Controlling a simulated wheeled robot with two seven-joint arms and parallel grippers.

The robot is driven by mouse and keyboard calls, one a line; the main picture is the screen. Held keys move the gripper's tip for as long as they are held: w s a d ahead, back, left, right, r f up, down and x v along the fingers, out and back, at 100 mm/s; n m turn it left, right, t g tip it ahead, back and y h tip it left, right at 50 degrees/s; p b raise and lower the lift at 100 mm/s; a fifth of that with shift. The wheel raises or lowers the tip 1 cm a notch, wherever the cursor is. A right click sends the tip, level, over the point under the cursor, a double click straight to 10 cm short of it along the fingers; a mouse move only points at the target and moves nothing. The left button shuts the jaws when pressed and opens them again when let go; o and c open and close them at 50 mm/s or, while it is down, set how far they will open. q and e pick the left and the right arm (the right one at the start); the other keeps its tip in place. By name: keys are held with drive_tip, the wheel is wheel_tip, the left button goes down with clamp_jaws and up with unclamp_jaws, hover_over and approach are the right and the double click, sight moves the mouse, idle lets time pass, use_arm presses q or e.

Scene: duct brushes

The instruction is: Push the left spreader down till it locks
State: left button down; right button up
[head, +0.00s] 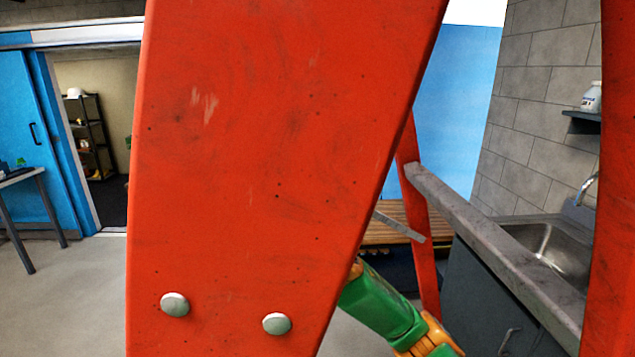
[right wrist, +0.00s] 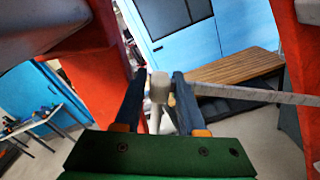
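A large orange ladder rail (head: 250,150) fills the middle of the head view. A thin grey spreader bar (head: 402,228) shows behind it, sloping down to another orange rail (head: 418,215). A green and orange arm of mine reaches up behind the near rail, which hides its gripper. In the right wrist view my right gripper (right wrist: 158,78) has its two dark fingers apart. A pale knob-like piece (right wrist: 158,90) shows between them; I cannot tell whether they touch it. A grey spreader bar (right wrist: 250,93) runs right from beside the right finger. My left gripper is not in view.
A grey counter (head: 500,250) with a sink (head: 555,250) stands at the right, close to the ladder. A wooden-topped bench (right wrist: 240,72) is behind the ladder. A side table (head: 25,178) and open floor are at the left.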

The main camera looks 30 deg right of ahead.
clamp_jaws()
idle(1.3)
